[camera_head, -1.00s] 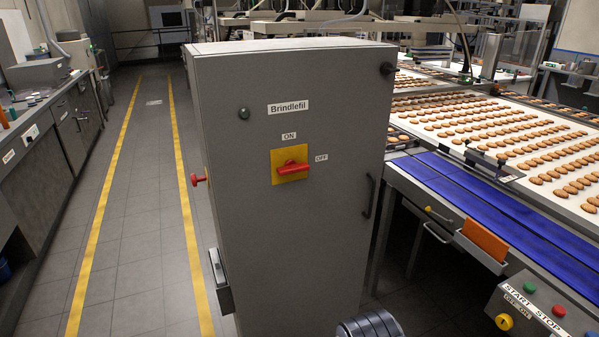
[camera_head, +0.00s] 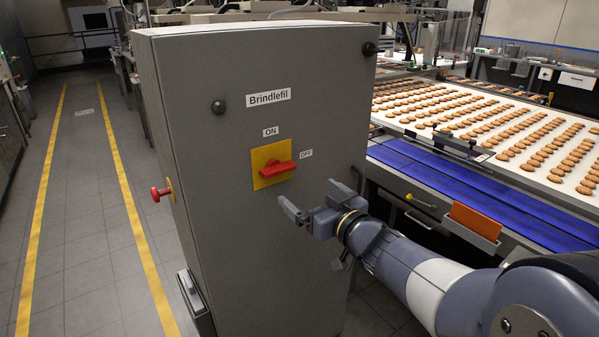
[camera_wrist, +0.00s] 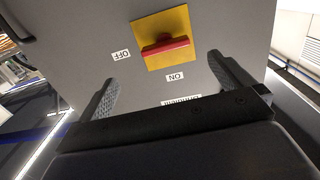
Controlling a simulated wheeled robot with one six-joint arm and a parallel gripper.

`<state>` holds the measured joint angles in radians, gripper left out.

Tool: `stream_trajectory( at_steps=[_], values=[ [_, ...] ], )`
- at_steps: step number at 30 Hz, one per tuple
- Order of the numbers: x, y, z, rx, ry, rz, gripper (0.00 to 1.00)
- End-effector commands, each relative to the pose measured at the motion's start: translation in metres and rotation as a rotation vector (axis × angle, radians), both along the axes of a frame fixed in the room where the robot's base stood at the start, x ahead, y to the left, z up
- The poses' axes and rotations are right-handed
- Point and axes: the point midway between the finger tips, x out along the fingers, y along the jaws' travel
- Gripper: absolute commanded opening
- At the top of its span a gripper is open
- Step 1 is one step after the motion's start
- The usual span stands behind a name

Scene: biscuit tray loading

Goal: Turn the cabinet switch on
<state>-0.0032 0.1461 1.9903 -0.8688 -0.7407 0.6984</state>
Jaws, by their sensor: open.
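The grey cabinet (camera_head: 230,235) stands in the middle of the head view, labelled "Brindlefil". Its switch is a red handle (camera_head: 281,168) on a yellow plate (camera_head: 262,178), with "ON" above and "OFF" to the right. The handle lies roughly horizontal, pointing toward "OFF". My gripper (camera_head: 311,194) is open and empty in front of the cabinet, below and right of the switch and apart from it. The wrist view is upside down; the red handle (camera_wrist: 166,47) and yellow plate (camera_wrist: 163,25) show ahead, beyond the open fingers (camera_wrist: 168,88).
A red button (camera_head: 160,194) sticks out of the cabinet's left side. A blue conveyor (camera_head: 470,190) and rows of biscuits (camera_head: 500,120) are to the right. An orange panel (camera_head: 475,221) sits in a holder below the conveyor. An aisle with yellow lines (camera_head: 130,190) runs clear at left.

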Motion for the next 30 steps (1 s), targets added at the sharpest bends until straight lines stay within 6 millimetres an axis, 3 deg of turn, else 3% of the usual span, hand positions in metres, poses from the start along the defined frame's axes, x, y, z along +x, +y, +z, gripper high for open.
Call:
stream_trajectory(
  at_steps=[7, 21, 30],
  values=[
    [0.008, 0.014, 0.004, 0.018, -0.023, 0.055, 1.0],
    [0.073, 0.059, 0.004, 0.018, -0.022, 0.051, 1.0],
    [0.089, 0.069, 0.003, 0.017, -0.021, 0.049, 1.0]
  ],
)
